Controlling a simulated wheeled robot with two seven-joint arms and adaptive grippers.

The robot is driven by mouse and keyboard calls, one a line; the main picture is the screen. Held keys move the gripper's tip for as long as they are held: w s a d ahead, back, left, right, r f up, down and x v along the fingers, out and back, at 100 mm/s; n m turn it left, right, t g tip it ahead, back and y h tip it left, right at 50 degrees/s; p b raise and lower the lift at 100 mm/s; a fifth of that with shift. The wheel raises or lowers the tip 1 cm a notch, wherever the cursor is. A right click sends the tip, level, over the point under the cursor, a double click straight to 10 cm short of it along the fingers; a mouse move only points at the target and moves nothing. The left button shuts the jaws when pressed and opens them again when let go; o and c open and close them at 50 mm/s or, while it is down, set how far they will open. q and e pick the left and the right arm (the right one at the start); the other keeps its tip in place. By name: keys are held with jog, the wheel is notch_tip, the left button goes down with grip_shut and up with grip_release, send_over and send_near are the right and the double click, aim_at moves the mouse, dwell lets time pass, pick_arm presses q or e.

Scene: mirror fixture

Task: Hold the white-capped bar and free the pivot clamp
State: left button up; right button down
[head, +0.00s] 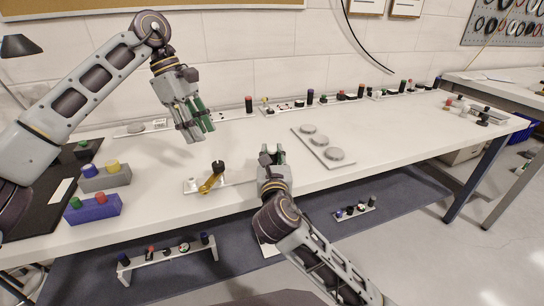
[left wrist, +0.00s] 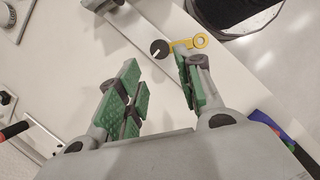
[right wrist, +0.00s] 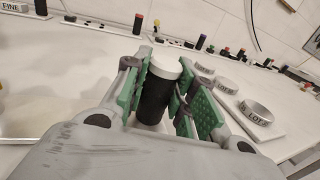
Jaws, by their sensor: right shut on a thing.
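The pivot clamp (head: 211,179) is a yellow lever with a black knob, on a white base at the left front of the table. In the left wrist view its yellow ring end (left wrist: 200,40) and black knob (left wrist: 160,49) show beyond the fingers. My left gripper (head: 197,122) is open and empty, above the table and behind the clamp. My right gripper (head: 271,152) is at the front edge, right of the clamp. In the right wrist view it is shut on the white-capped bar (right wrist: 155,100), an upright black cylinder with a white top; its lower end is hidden.
A grey block (head: 105,180) and a blue block (head: 92,209) with coloured knobs stand at the left. A white tray (head: 305,131) with grey discs lies right of my right gripper. Small knobbed parts line the back edge. The right half of the table is mostly clear.

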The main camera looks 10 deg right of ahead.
dwell(0.4)
pick_arm(q)
jog(key=o, duration=0.3)
jog(key=shift+r, duration=0.1)
jog(key=shift+o, duration=0.2)
notch_tip(320, 180, up, 7)
jog(key=s+d+t+y, duration=0.2)
jog(key=d, duration=0.1)
jog(key=m+y, duration=0.2)
send_over(218, 164)
notch_tip(218, 164, down, 4)
jog(key=shift+w+m+h, duration=0.1)
jog(key=shift+m+h, duration=0.2)
jog(key=shift+f, duration=0.3)
jog(key=shift+f, duration=5.85)
